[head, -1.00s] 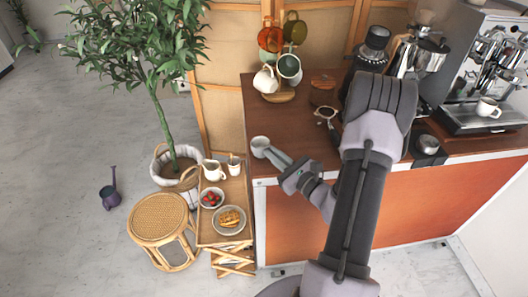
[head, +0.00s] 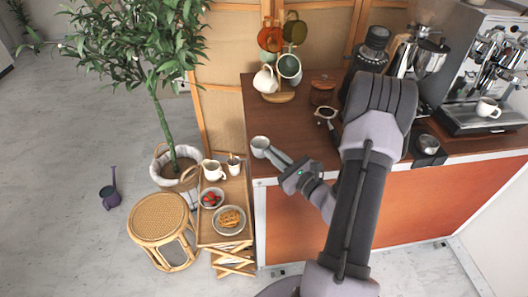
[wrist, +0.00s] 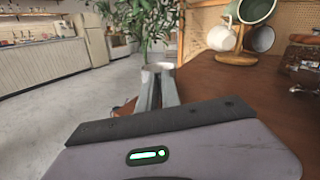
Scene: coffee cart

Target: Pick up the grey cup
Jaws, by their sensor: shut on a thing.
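The grey cup (head: 259,144) is a small pale cup at the left end of the brown counter, close to the edge. My gripper (head: 268,152) reaches it from the right and is shut on its near side. In the wrist view, the two fingers of my gripper (wrist: 156,88) are close together, with the pale cup rim (wrist: 158,66) just beyond their tips. The fingers hide much of the cup there. I cannot tell whether its base touches the counter.
A mug tree (head: 280,96) with several mugs stands behind on the counter (head: 300,135). A portafilter (head: 326,113) lies to the right. Left and below is a small wooden stand with a white pitcher (head: 213,169), strawberries (head: 211,198) and waffles (head: 230,218).

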